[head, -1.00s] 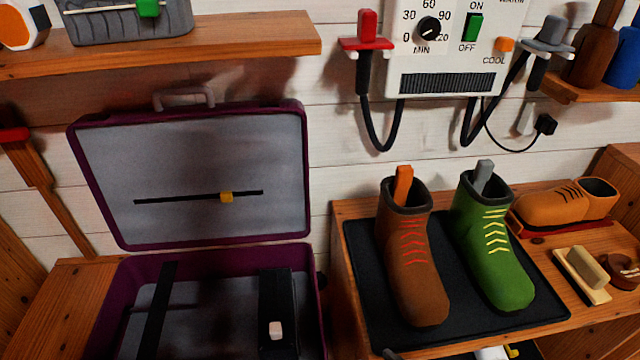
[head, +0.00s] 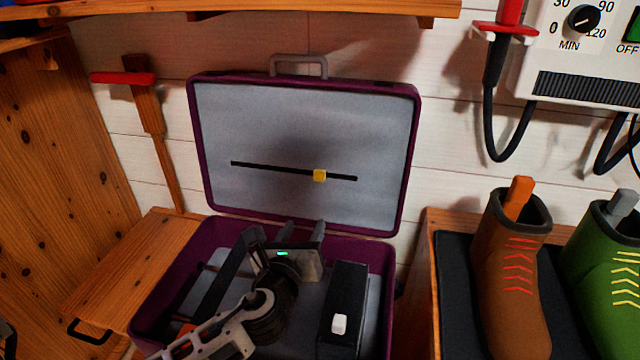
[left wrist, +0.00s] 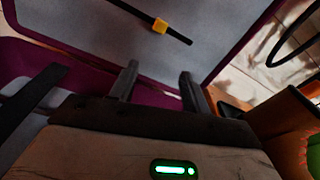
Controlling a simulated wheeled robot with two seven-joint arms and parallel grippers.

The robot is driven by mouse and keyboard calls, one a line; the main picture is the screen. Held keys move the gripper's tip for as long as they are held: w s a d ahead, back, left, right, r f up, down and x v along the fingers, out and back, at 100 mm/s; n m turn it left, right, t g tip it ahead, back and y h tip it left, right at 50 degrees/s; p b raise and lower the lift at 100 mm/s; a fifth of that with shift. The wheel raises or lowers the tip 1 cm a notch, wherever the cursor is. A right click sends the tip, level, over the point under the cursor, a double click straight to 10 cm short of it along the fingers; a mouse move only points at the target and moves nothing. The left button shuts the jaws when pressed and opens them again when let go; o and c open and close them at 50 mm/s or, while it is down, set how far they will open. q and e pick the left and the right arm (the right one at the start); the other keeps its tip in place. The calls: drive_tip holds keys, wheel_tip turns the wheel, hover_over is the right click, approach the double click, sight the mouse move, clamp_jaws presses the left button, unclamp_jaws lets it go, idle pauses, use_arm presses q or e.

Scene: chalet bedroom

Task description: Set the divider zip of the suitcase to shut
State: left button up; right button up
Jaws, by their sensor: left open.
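The purple suitcase (head: 197,150) stands open with its grey-lined lid upright against the wall. The divider zip is a black track (head: 270,168) across the lid lining, with a yellow slider (head: 320,175) right of the track's middle. The slider also shows in the left wrist view (left wrist: 160,26). My left gripper (head: 303,230) is over the suitcase base, below the zip, with its fingers pointing up toward the lid. In the left wrist view the two fingers (left wrist: 156,82) are apart with nothing between them; the slider lies beyond them. My right gripper is out of view.
A black box-like item (head: 345,300) with a white tab and a black strap (head: 218,285) are in the suitcase base. A brown boot (head: 512,270) and a green boot (head: 605,270) stand to the right. A wooden shelf (head: 370,8) hangs above the lid.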

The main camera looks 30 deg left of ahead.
sight(318, 173)
use_arm(q)
drive_tip(key=w+a+m, duration=0.1)
drive_tip(key=w, duration=0.4)
drive_tip(key=w+a+r+b, duration=0.1)
drive_tip(key=w+a, duration=0.1)
drive_tip(key=w, duration=0.3)
drive_tip(key=w+a+m+b, duration=0.1)
drive_tip(key=w, duration=0.4)
drive_tip(key=shift+w+a+r+m+t+y, duration=0.25)
drive_tip(key=shift+a+r+m+t+y, duration=0.05)
drive_tip(key=shift+a+r+t+y, duration=0.1)
drive_tip(key=shift+w+a+b, duration=0.1)
drive_tip(key=shift+w+b, duration=0.2)
drive_tip(key=shift+w, duration=0.25)
clamp_jaws()
drive_tip(key=shift+a, duration=0.1)
